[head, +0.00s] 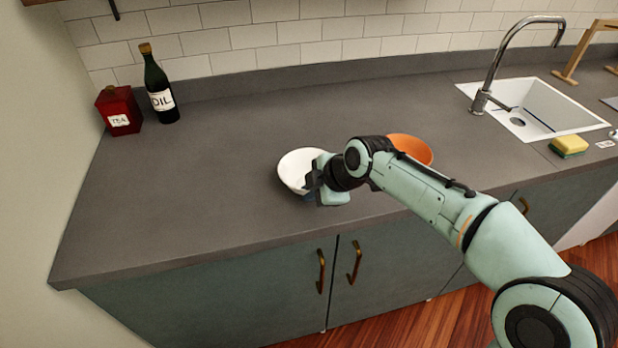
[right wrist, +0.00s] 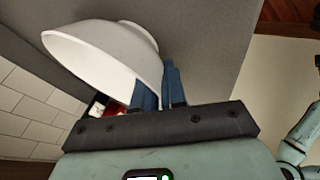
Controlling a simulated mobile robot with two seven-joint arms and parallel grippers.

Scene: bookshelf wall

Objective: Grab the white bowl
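The white bowl (head: 297,164) is at the middle of the grey counter, in front of the tiled wall. In the right wrist view the white bowl (right wrist: 100,55) shows from the side, with its foot towards the upper right. My right gripper (head: 314,186) is at the bowl's near right side. Its blue fingers (right wrist: 160,88) are close together, with the bowl's wall running down between them, so it looks shut on the rim. I cannot tell whether the bowl touches the counter. My left gripper is not in view.
An orange bowl (head: 412,147) stands behind my right arm, partly hidden by it. A red tea box (head: 118,111) and a dark oil bottle (head: 159,88) stand at the back left. A sink (head: 535,108) and a sponge (head: 569,146) are at the right.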

